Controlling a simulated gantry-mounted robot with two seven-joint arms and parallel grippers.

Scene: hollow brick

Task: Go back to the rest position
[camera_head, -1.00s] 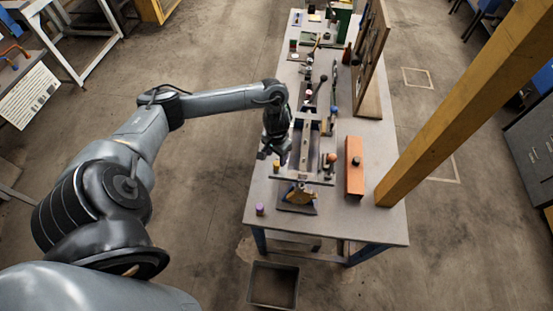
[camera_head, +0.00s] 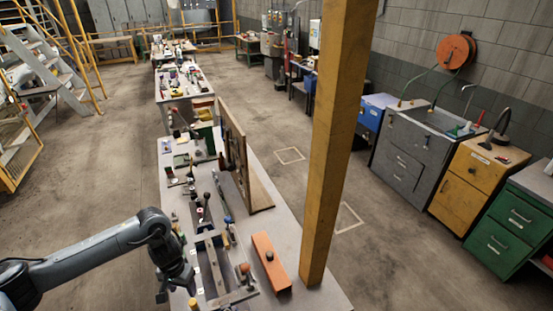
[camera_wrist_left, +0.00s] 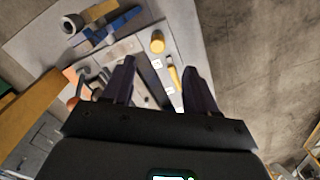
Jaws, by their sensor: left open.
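My left arm comes in from the left in the head view, and its gripper (camera_head: 176,284) hangs over the left edge of the workbench (camera_head: 262,172). In the left wrist view the two dark fingers (camera_wrist_left: 158,85) stand apart with nothing held between them. Below and beyond them lie a yellow cylinder (camera_wrist_left: 157,42) and other bench items. My right gripper is not in view.
A yellow post (camera_head: 333,140) rises at the bench's right side. An upright wooden board (camera_head: 232,150) stands on the bench. Several tools lie along the bench's left half. Cabinets (camera_head: 480,180) line the right wall. The floor left of the bench (camera_head: 105,165) is clear.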

